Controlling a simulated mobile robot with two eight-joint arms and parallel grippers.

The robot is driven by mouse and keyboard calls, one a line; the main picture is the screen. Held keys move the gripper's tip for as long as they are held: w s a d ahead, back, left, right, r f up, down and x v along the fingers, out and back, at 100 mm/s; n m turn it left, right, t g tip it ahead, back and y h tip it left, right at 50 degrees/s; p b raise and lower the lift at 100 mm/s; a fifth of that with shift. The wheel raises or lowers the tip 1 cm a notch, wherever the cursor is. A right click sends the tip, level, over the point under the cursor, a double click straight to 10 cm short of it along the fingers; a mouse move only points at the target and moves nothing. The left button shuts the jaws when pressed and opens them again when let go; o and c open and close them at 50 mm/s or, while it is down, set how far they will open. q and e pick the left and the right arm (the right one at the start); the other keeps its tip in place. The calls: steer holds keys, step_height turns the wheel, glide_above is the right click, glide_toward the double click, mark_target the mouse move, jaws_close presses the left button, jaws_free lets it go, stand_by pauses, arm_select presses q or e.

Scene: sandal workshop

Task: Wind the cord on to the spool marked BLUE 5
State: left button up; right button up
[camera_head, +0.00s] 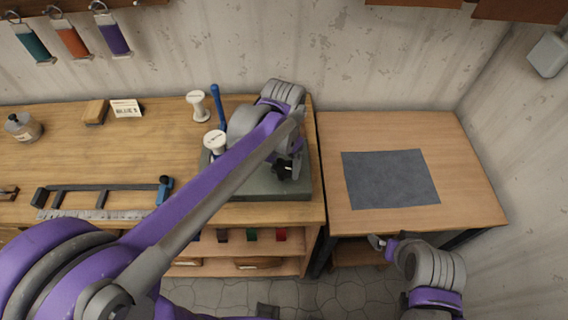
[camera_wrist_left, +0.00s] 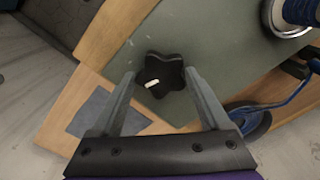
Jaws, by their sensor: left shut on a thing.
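My left gripper (camera_head: 287,168) reaches over the grey-green base (camera_head: 262,188) on the bench. In the left wrist view its fingers (camera_wrist_left: 162,98) are shut on a black star-shaped knob (camera_wrist_left: 165,78) with a white mark. A spool wound with blue cord (camera_wrist_left: 302,10) shows at the top right there, partly cut off. In the head view one white spool (camera_head: 214,140) stands at the base's left, partly behind my arm, and another white spool (camera_head: 198,106) stands behind it. Their markings are unreadable. My right gripper (camera_head: 377,242) is by the right table's front edge; its opening is unclear.
A blue upright rod (camera_head: 218,108) stands near the spools. A dark mat (camera_head: 390,180) lies on the otherwise clear right table (camera_head: 475,190).

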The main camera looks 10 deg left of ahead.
mark_target(284, 168)
arm_select(q)
steer(key=shift+m, duration=1.3)
steer(key=o, duration=1.2)
step_height(284, 168, up, 11)
steer(key=shift+f, duration=0.1)
